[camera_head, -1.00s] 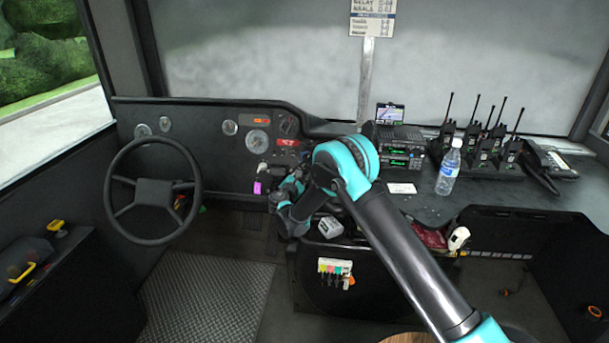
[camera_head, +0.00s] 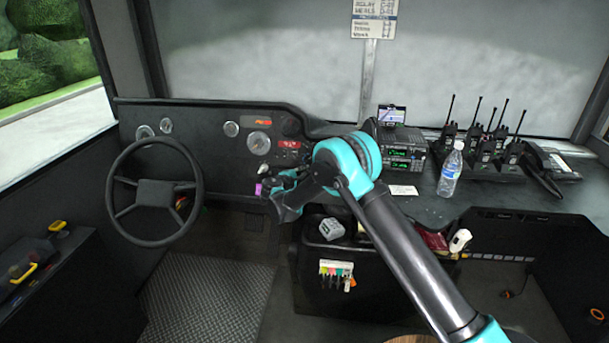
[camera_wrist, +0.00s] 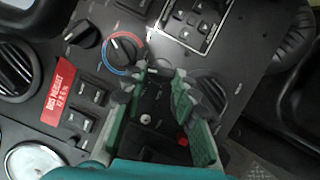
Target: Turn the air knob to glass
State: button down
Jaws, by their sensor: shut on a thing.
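In the wrist view a black round knob with a red and blue ring (camera_wrist: 124,48) sits on the dark dashboard panel. A second black knob (camera_wrist: 82,34) is to its left; I cannot read which is the air knob. My gripper (camera_wrist: 161,74) has its green fingers at the panel, just right of and below the ringed knob, with the left fingertip close to the ring. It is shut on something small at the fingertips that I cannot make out. In the head view my arm hides most of this panel.
A red label (camera_wrist: 59,90) and rocker switches are left of the fingers; a switch panel (camera_wrist: 198,20) is above. The steering wheel (camera_head: 153,192) is left in the head view. A water bottle (camera_head: 449,169) and several radios (camera_head: 486,148) stand on the right ledge.

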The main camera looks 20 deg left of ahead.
dwell(0.4)
jog(key=c, duration=1.2)
grip_release()
jog(key=shift+s, duration=0.1)
jog(key=shift+v, duration=3.95)
